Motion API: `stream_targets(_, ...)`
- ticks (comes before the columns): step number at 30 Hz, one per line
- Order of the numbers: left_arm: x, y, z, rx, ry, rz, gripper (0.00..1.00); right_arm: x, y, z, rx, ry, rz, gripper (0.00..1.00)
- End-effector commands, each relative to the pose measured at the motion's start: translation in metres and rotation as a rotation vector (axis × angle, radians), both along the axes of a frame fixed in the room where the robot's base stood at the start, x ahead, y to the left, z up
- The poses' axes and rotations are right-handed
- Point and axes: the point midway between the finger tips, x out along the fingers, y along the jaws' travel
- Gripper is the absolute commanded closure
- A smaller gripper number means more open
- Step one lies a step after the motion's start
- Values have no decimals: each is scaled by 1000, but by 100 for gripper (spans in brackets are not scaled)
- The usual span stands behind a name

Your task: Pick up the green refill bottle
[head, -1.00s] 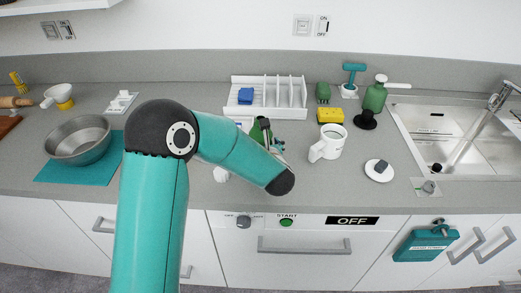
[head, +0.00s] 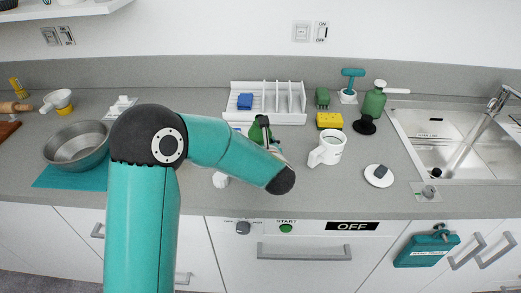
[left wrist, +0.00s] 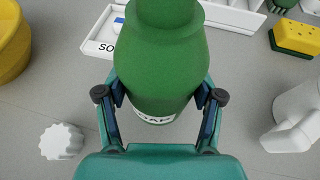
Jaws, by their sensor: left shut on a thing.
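The green refill bottle (left wrist: 160,60) stands out large in the left wrist view, between the two fingers of my left gripper (left wrist: 160,100). The fingers press on its sides, shut on it. A white label low on the bottle is partly cut off by my gripper. In the head view the bottle (head: 257,133) shows only in part behind my left forearm, which hides most of the gripper. Whether its base touches the counter cannot be told. My right gripper is not in view.
A white mug (head: 327,147) stands right of the bottle, and a white knobbed cap (left wrist: 62,141) lies to its left. A white rack (head: 285,116) and a yellow sponge (head: 330,121) are behind. A green pump bottle (head: 373,103) stands near the sink (head: 437,123).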

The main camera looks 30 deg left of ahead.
Motion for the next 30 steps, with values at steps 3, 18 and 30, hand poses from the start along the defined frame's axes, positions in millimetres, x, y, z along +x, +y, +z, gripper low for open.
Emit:
stream_targets(3,1,0,26,1,-12,0,86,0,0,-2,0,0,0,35)
stream_targets(18,1,0,151,-1,-11,-1,86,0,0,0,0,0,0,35)
stream_targets(30,0,0,179,0,-4,-1,86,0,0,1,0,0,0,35)
